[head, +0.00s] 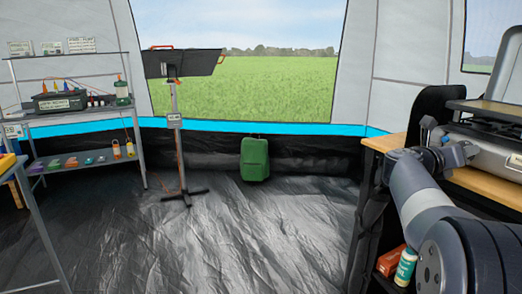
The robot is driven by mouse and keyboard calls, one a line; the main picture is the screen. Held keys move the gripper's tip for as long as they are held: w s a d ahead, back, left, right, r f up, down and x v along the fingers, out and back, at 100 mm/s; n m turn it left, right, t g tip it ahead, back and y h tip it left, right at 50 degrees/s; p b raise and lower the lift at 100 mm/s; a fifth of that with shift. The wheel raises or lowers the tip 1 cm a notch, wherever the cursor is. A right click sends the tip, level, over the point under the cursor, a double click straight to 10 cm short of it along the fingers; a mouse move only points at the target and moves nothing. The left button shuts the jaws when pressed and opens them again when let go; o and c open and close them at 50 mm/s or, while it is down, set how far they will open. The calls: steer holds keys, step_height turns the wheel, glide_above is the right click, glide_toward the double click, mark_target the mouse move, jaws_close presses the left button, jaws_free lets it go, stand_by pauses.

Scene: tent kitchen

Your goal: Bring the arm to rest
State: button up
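My arm (425,205) shows at the right of the head view. It rises from the lower right corner and bends at a grey wrist (450,155) beside the wooden-topped table. The wrist overlaps the table and the front of the silver stove in the picture; I cannot tell whether it touches either. The fingers of my gripper cannot be made out, so whether it is open or shut does not show. No held object is visible.
The wooden-topped table (383,142) carries the silver stove (490,152); a can (406,266) sits below. A panel on a stand (183,62), a green case (255,160) and a metal shelf (88,118) stand farther off. The middle floor is clear.

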steer(key=shift+d, duration=0.1)
stand_by(0.3)
steer(key=p+v, duration=0.2)
steer(key=v, duration=0.9)
steer(key=shift+n, duration=0.3)
steer(key=b+x, duration=0.1)
steer(key=x, duration=1)
steer(key=shift+d+r, duration=0.1)
steer(key=shift+r, duration=0.05)
steer(key=shift+n+p, duration=0.6)
steer(key=shift+n, duration=0.4)
steer(key=n+p, duration=0.1)
steer(key=n, duration=0.1)
steer(key=shift+n, duration=0.3)
steer(key=shift+f+n+p, duration=0.2)
steer(key=shift+n+p, duration=0.1)
steer(key=shift+n, duration=0.2)
